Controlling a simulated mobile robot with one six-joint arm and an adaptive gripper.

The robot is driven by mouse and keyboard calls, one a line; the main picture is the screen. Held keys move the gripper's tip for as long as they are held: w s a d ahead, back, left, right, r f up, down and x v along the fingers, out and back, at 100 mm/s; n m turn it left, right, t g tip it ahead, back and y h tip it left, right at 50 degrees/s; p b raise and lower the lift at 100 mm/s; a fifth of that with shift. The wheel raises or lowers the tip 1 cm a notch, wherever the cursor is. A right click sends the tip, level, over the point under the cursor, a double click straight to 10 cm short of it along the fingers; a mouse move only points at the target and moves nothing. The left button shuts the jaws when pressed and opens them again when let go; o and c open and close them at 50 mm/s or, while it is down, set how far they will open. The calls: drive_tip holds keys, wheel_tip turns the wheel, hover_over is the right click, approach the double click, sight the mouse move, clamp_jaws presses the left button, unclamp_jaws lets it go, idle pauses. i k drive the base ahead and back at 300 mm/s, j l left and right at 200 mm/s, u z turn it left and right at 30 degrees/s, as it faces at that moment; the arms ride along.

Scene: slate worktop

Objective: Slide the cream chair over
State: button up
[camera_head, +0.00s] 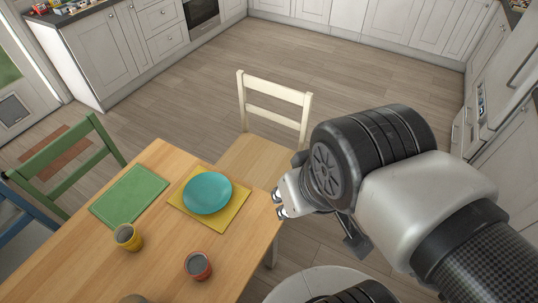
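The cream chair (273,109) stands at the far right end of the wooden table, its slatted back away from me and its wooden seat (243,158) facing the table. My gripper (279,205) is at the table's right edge, in front of the chair in the picture and below its back. The gripper's pale fingers point left. I cannot tell whether they are open or closed, or whether they touch anything. My arm hides the floor to the right of the chair and part of the chair's lower right side.
The wooden table (150,245) carries a teal plate (207,193) on a yellow mat (238,211), a green mat (128,195), a yellow cup (128,238) and an orange cup (198,266). A green chair (60,152) and a blue chair (22,222) stand left. Floor beyond the cream chair is clear.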

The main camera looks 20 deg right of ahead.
sight(261, 163)
drive_tip(key=z, duration=0.3)
drive_tip(key=k, duration=0.5)
drive_tip(key=l+u, duration=0.1)
drive_tip(key=u, duration=1.1)
drive_tip(key=i+l, duration=0.25)
drive_tip(key=l, duration=0.4)
drive_tip(key=i+l, duration=0.25)
drive_tip(key=l, duration=0.4)
drive_tip(key=i+l, duration=0.25)
drive_tip(key=l, duration=0.4)
drive_tip(key=i+l, duration=0.3)
drive_tip(key=l, duration=0.4)
drive_tip(key=i+l, duration=0.25)
drive_tip(key=l, duration=0.4)
drive_tip(key=i+l, duration=0.25)
drive_tip(key=l, duration=0.4)
drive_tip(key=i+l, duration=0.25)
drive_tip(key=l, duration=0.4)
drive_tip(key=i+l, duration=0.25)
drive_tip(key=l, duration=0.4)
